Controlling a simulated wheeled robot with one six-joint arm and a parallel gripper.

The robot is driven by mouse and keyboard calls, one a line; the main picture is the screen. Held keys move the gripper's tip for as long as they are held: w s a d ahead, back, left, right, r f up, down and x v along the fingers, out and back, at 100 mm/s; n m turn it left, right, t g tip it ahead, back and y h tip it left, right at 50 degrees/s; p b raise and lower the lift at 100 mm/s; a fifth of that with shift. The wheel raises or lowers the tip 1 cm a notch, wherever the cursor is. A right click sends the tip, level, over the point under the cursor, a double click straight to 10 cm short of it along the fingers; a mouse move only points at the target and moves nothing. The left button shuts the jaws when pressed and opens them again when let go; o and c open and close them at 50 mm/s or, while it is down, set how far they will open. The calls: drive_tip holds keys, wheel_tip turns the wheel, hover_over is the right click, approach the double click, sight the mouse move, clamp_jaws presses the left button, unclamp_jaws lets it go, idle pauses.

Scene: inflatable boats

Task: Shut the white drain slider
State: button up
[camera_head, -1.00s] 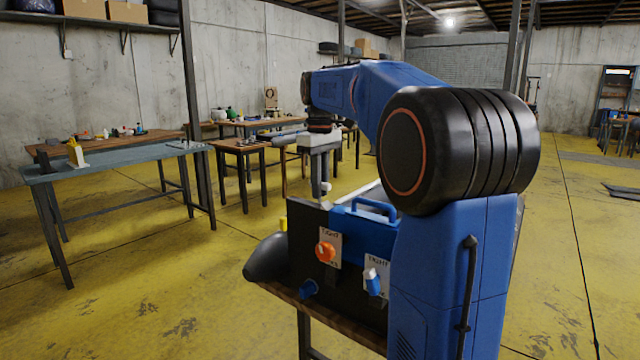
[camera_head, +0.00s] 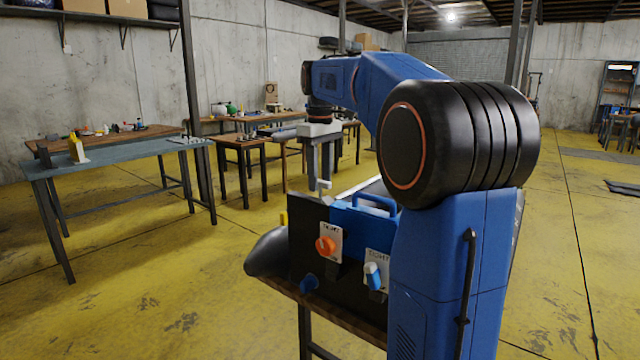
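A black upright panel (camera_head: 306,235) stands on a table with a dark boat-like tube (camera_head: 266,251) at its left. A small white piece (camera_head: 324,186) shows just above the panel's top edge; it may be the white drain slider, but its travel and position are too small to tell. My gripper (camera_head: 323,176) points down behind the panel, with its fingertips just above the white piece. A narrow gap shows between its fingers, and nothing is seen between them. I cannot tell whether it touches the white piece.
A blue case (camera_head: 365,221) with a handle stands behind. My arm hides the right side. Other worktables stand left; yellow floor lies open between.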

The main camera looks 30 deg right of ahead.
drive_tip(key=shift+r, duration=2.5)
